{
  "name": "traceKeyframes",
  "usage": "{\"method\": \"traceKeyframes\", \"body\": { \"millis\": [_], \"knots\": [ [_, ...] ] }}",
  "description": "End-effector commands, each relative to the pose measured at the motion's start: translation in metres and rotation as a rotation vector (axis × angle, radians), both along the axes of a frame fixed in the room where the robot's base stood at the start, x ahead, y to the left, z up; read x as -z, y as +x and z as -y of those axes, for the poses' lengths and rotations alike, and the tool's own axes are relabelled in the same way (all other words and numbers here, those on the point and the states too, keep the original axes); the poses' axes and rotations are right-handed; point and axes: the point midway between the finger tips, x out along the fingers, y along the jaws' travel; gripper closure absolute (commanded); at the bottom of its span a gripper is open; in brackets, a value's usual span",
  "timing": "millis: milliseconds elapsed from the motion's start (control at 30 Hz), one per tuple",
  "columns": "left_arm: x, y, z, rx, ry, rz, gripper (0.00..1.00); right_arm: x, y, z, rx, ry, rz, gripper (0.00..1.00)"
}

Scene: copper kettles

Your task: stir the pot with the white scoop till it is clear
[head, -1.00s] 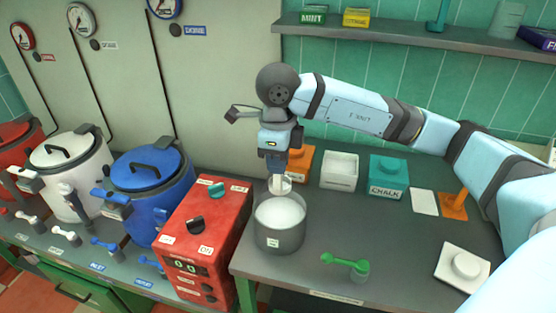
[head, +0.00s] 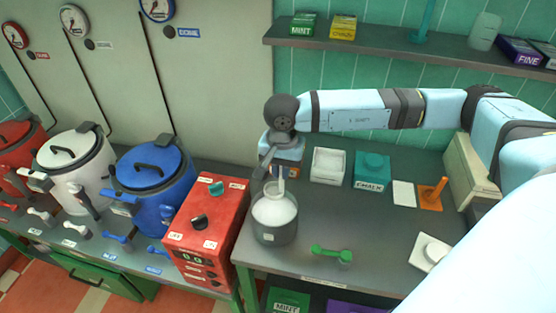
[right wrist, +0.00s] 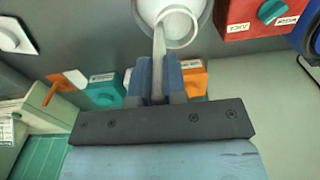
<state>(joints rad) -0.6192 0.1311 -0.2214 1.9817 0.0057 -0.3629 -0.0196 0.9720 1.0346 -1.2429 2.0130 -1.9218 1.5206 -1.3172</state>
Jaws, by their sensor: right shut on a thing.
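The pot (head: 275,234) is a grey, see-through vessel near the left edge of the grey table, with whitish contents (head: 274,210). My right gripper (head: 281,170) is above the pot's back rim and points down. In the right wrist view its blue fingers (right wrist: 158,80) are shut on the handle of the white scoop (right wrist: 159,48). The scoop's round bowl lies over the pot's opening in that view. In the head view only a little of the scoop (head: 281,186) shows at the pot's back; how deep it reaches is unclear. My left gripper is out of view.
A red control box (head: 204,228) stands left of the pot. A green scoop (head: 330,253) lies right of it. A white bin (head: 329,166), a teal CHALK box (head: 372,171) and an orange stand (head: 431,195) are behind. A shelf (head: 400,52) spans the back wall.

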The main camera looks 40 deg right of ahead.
Motion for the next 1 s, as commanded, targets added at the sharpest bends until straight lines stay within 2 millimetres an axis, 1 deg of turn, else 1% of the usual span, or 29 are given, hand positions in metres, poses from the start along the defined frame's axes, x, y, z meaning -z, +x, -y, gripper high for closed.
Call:
{"method": "traceKeyframes", "body": {
  "millis": [267, 367, 600, 633, 800, 1000],
  "knots": [
    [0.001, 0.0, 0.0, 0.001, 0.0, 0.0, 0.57, 0.009, -0.001, 0.0, -0.024, 0.001, -0.001, 1.0],
    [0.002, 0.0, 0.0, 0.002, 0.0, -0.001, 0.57, 0.016, -0.001, 0.0, -0.024, 0.001, -0.001, 1.0],
    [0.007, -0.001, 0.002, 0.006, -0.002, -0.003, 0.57, 0.039, 0.0, 0.0, -0.023, 0.001, -0.001, 1.0],
    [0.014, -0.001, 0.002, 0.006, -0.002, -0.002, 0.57, 0.045, 0.0, 0.0, -0.023, 0.001, -0.001, 1.0],
    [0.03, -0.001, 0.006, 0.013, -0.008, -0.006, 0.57, 0.063, 0.0, 0.0, -0.023, 0.001, 0.0, 1.0],
    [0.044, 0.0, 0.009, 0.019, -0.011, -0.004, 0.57, 0.078, 0.0, 0.0, -0.023, 0.001, 0.0, 1.0]
  ]
}}
